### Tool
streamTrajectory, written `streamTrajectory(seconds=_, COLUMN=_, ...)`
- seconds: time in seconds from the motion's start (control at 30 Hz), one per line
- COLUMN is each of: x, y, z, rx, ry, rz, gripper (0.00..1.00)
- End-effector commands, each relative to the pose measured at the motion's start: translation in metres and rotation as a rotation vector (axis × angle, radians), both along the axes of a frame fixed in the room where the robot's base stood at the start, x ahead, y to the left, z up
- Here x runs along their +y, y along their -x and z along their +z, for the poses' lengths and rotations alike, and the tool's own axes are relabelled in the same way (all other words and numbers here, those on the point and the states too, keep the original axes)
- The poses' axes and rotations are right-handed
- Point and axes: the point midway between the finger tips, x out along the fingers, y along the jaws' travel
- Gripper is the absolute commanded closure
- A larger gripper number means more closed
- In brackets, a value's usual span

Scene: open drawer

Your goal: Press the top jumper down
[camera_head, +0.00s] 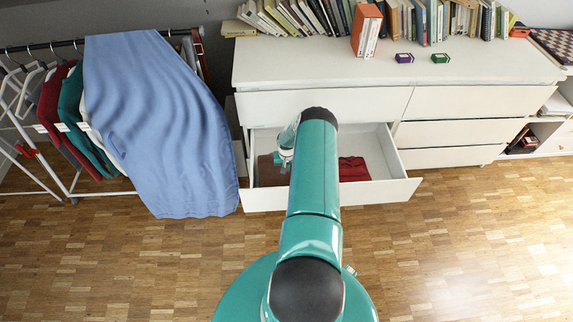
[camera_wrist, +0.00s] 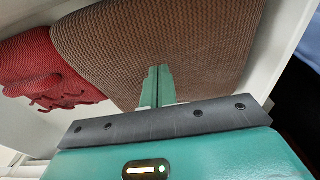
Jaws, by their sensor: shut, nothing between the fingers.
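The open white drawer (camera_head: 390,190) holds folded knitwear. A brown ribbed jumper (camera_head: 268,172) lies in its left part, mostly hidden behind my arm in the head view. The brown jumper fills the middle of the wrist view (camera_wrist: 120,45). A red folded jumper (camera_head: 352,168) lies to its right in the head view and also shows at the left of the wrist view (camera_wrist: 55,70). My gripper (camera_wrist: 159,70) is shut and empty, its fingertips over the brown jumper; I cannot tell whether they touch it. It also shows over the drawer in the head view (camera_head: 285,157).
The white dresser (camera_head: 460,75) carries a row of books, an orange-spined book and two small boxes. A clothes rack with a blue cloth (camera_head: 160,120) stands close to the drawer's left. The wooden floor (camera_head: 470,240) in front is clear.

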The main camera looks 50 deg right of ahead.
Motion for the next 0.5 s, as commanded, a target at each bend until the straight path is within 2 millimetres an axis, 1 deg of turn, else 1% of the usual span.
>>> streamTrajectory(seconds=0.2, x=0.018, y=0.016, z=0.01, rx=0.002, ry=0.001, rz=0.003, gripper=1.0)
streamTrajectory(seconds=0.5, x=0.02, y=0.018, z=0.01, rx=0.001, ry=0.001, rz=0.0, gripper=1.0)
